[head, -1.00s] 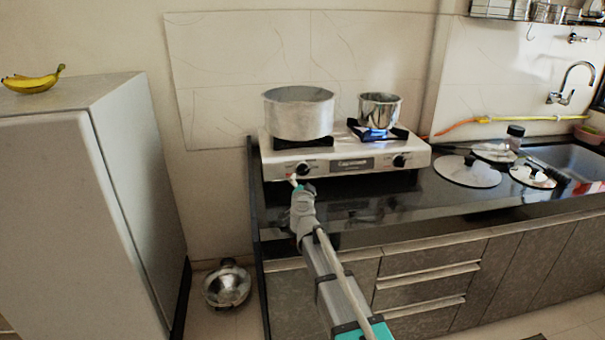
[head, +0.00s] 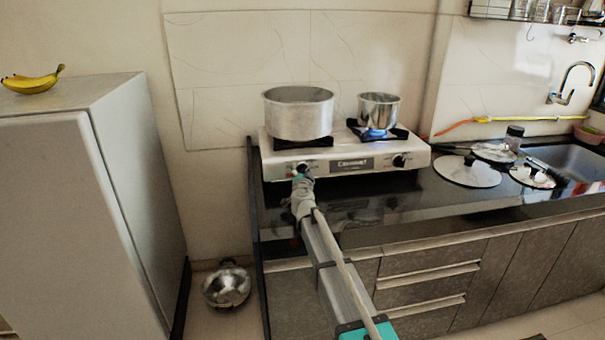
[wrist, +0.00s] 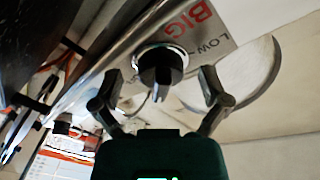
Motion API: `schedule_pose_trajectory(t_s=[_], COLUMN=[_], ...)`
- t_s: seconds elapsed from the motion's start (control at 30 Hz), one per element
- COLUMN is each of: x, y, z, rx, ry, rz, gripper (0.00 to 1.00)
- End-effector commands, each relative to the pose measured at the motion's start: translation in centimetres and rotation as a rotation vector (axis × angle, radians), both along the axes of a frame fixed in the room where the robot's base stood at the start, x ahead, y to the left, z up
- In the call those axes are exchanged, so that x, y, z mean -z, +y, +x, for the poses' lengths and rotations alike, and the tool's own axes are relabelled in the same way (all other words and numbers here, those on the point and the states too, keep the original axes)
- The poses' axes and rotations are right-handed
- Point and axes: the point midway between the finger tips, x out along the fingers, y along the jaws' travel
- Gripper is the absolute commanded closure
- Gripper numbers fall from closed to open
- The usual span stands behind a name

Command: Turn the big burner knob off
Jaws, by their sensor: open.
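The big burner knob (wrist: 160,68) is a black round knob beside the printed word "BIG" in the wrist view. My gripper (wrist: 160,78) is open, with one finger on each side of the knob and gaps visible between them. In the head view my gripper (head: 302,174) is at the left front of the white stove (head: 352,165) and mostly hides that knob. A large pot (head: 298,116) stands on the left burner, where I see no clear flame.
A small steel pot (head: 379,110) sits over a blue flame on the right burner. The right knob (head: 400,161) is apart from my gripper. Lids (head: 468,172) lie on the black counter to the right. A fridge (head: 80,200) stands at the left.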

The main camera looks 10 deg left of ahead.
Motion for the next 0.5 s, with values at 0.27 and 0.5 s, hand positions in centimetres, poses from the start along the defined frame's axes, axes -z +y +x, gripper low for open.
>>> schedule_pose_trajectory(t_s=[0.27,0.5], x=[0.00,0.00], y=[0.02,0.04], z=[0.26,0.25], rx=[0.000,0.000], ry=[0.000,0.000], rz=[0.000,0.000], gripper=[0.05,0.35])
